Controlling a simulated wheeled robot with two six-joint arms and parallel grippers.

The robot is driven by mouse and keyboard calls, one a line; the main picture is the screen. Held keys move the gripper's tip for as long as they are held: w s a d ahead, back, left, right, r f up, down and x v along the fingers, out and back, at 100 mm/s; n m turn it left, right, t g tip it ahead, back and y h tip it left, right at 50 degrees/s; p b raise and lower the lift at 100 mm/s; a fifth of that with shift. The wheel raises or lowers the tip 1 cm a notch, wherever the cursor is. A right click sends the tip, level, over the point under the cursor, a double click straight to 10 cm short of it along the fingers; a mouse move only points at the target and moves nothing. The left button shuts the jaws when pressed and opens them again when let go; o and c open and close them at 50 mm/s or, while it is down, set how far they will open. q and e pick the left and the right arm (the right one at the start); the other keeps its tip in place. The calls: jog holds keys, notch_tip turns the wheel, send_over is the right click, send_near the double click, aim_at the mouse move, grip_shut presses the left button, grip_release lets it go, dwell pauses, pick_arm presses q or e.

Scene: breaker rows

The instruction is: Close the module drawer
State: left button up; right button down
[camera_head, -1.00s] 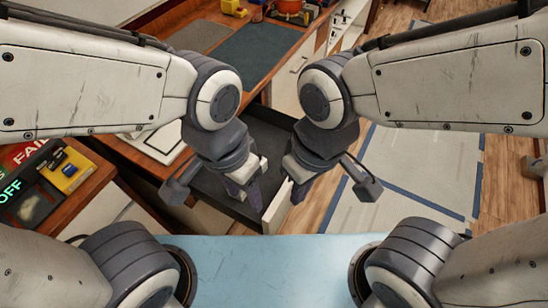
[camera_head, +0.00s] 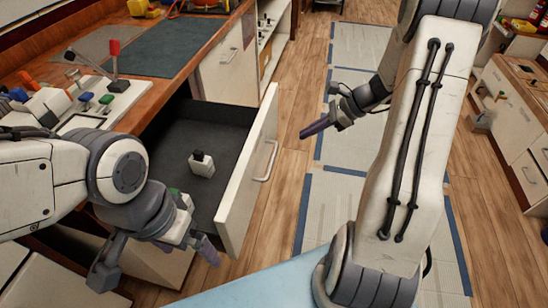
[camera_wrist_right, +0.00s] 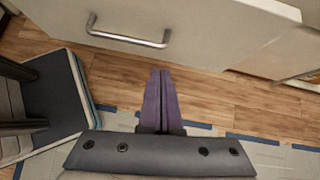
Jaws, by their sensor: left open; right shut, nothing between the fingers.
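The module drawer (camera_head: 172,132) stands open from the wooden bench, its dark interior showing. Its white front panel (camera_head: 243,185) carries a metal handle (camera_head: 267,161), which also shows in the right wrist view (camera_wrist_right: 128,38).
The bench top (camera_head: 165,90) holds a panel with a red lever (camera_head: 114,52) and coloured switches. A white cabinet (camera_head: 228,60) stands beyond the drawer. Wooden floor (camera_head: 285,190) and taped sheets (camera_head: 335,205) lie clear right of the drawer. A light-blue surface (camera_head: 245,290) is nearest me.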

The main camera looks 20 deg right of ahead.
aim_at(267, 147)
jog(key=shift+m+t, duration=0.4)
jog(key=shift+m, duration=0.4)
jog(key=x, duration=0.4)
jog(key=d+b+x, duration=0.1)
jog(key=x, duration=0.3)
jog(key=w+b+x, duration=0.1)
jog(key=x, duration=0.2)
jog(key=shift+w+a+f, duration=0.1)
jog(key=shift+w+f, duration=0.15)
jog(key=shift+f, duration=0.25)
pick_arm(q)
notch_tip(267, 147, down, 3)
jog(key=shift+r, duration=0.1)
pick_arm(e)
jog(key=shift+w+a, duration=0.3)
jog(key=shift+a, duration=0.1)
jog(key=shift+a, duration=0.15)
pick_arm(q)
jog(key=shift+a, duration=0.1)
pick_arm(e)
jog(key=shift+w, duration=0.1)
